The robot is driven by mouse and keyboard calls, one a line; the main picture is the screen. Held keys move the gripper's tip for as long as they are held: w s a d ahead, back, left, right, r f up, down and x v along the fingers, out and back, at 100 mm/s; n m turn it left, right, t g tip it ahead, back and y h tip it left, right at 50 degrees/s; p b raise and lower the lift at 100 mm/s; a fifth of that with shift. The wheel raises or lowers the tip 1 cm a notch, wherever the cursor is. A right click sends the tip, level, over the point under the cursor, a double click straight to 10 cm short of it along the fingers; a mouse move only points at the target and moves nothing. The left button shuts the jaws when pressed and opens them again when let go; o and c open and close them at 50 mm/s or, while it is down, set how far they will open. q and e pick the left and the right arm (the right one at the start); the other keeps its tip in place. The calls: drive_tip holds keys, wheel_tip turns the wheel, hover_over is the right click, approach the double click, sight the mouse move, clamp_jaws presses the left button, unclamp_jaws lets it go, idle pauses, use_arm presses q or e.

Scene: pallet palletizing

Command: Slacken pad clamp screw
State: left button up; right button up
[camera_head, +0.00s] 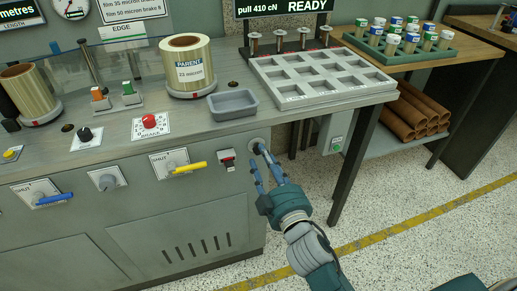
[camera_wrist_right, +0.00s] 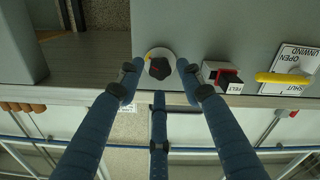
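A dark knob-like screw on a pale round base (camera_wrist_right: 159,67) sits on the front panel of the machine, near its right end. In the head view its round base (camera_head: 258,144) is partly hidden by my fingers. My right gripper (camera_head: 257,156) reaches up to it from below. In the right wrist view the two outer fingertips of this gripper (camera_wrist_right: 160,68) stand on either side of the knob with small gaps, and the third finger points at it from below. The gripper looks open and holds nothing. My left gripper is not in view.
A felt unit with a red and black part (camera_head: 228,163) sits just left of the knob. Further left is a yellow lever (camera_head: 190,167). Above are a grey tray (camera_head: 233,104) and a slotted pallet (camera_head: 320,75). A table leg (camera_head: 354,165) stands to the right.

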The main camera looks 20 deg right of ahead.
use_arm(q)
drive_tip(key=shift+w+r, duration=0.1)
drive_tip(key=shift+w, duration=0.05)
use_arm(e)
drive_tip(key=shift+w, duration=1.25)
drive_tip(key=c, duration=0.8)
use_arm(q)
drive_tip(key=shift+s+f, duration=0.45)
use_arm(e)
drive_tip(key=o, duration=1.1)
drive_tip(key=shift+c, duration=0.2)
